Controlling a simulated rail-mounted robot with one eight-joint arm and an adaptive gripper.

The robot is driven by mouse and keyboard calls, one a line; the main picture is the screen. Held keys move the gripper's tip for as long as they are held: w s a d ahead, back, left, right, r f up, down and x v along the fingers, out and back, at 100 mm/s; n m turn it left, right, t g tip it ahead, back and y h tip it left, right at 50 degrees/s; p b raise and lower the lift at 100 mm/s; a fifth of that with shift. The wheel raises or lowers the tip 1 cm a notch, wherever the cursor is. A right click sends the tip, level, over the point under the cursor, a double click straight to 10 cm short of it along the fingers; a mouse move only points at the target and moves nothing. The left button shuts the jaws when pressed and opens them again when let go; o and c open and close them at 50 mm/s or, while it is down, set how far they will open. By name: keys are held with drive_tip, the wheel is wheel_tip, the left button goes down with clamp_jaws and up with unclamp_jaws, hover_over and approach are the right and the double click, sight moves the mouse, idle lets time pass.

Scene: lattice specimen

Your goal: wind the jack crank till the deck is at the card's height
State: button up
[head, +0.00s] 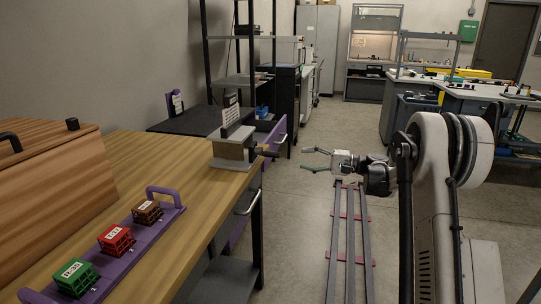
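The jack (234,160) is a grey block-like unit at the right far corner of the wooden bench, with a flat light deck (236,134) on top. A small upright card (231,109) with dark marks stands behind the deck. Its exact height mark is too small to read. The dark crank (266,152) sticks out from the jack's right side, past the bench edge. My gripper (303,159) is to the right of the crank, over the floor. Its two fingers are spread wide, pointing left, with nothing between them. It is apart from the crank.
A purple tray (170,222) holds brown (147,212), red (116,239) and green (75,277) small crates on the bench (185,165). A wooden box (50,185) stands at left. A dark side table (190,122) and shelf rack lie behind.

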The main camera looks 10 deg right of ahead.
drive_tip(key=n, duration=0.4)
drive_tip(key=n+b, duration=0.3)
drive_tip(key=n, duration=2)
approach(264, 153)
drive_tip(key=x, duration=0.8)
drive_tip(key=shift+w+d+f, duration=0.2)
drive_tip(key=shift+w+f, duration=0.1)
clamp_jaws()
